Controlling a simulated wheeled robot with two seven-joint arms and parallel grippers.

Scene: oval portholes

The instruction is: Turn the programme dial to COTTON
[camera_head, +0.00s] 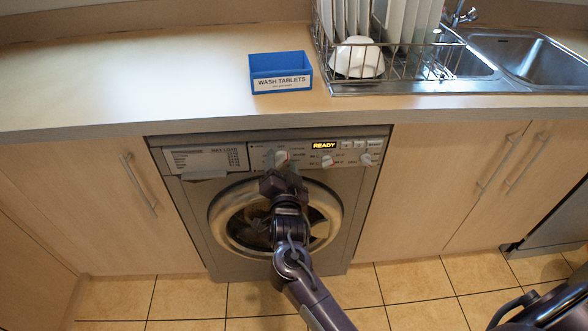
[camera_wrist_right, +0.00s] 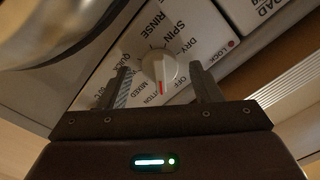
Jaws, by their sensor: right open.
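The programme dial (camera_wrist_right: 158,64) is a round white knob with a red pointer mark, on the washing machine's front panel (camera_head: 220,158). In the right wrist view the red mark points down at a partly hidden label ending in "TTON", between OFF and MIXED. SPIN, RINSE, DRY and QUICK are printed around the dial. My right gripper (camera_wrist_right: 160,70) is open, with one finger on each side of the dial and visible gaps to it. In the head view the dial (camera_head: 282,157) sits just above my right gripper (camera_head: 283,174). My left gripper is not in view.
A lit display reading READY (camera_head: 324,146) and smaller knobs (camera_head: 327,161) lie right of the dial. The detergent drawer (camera_head: 206,158) is left. The round door (camera_head: 232,222) is below, behind my right arm. The counter (camera_head: 150,80) above holds a blue WASH TABLETS box (camera_head: 281,72).

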